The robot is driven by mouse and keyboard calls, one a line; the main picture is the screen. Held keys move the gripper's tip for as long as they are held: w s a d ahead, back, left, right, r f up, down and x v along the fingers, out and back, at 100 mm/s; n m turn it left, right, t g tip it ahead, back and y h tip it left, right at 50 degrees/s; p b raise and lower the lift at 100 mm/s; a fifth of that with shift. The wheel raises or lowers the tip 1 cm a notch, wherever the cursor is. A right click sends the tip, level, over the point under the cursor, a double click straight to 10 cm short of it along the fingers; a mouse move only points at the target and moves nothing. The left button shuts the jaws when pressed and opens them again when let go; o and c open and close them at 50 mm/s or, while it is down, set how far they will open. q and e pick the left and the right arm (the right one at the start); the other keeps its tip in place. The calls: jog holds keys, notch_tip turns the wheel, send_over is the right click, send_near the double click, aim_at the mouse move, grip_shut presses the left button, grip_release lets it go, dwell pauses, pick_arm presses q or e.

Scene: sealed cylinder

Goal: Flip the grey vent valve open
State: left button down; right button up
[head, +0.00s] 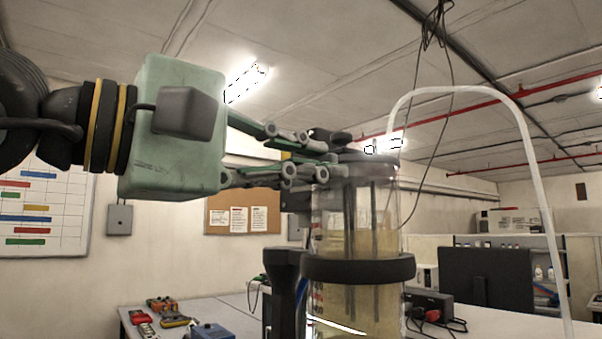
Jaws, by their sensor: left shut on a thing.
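A clear sealed cylinder (352,225) with yellowish liquid and dark rods inside stands upright at the middle, with a dark ring around it. My left gripper (335,155) reaches in from the left with its green and grey fingers at the cylinder's top. It is shut on a small dark grey part there, apparently the grey vent valve; the fingers mostly hide it, so its lever angle cannot be told. My right gripper does not show.
A pale hose (540,190) arches from the cylinder's top over to the right. A dark upright post (283,285) stands close to its left. The bench behind holds meters (172,320), a black box (428,305) with cables and a dark monitor (485,278).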

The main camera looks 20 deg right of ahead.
pick_arm(q)
jog(key=c, duration=1.8)
grip_release()
jog(key=v, duration=1.2)
jog(key=shift+w, duration=0.1)
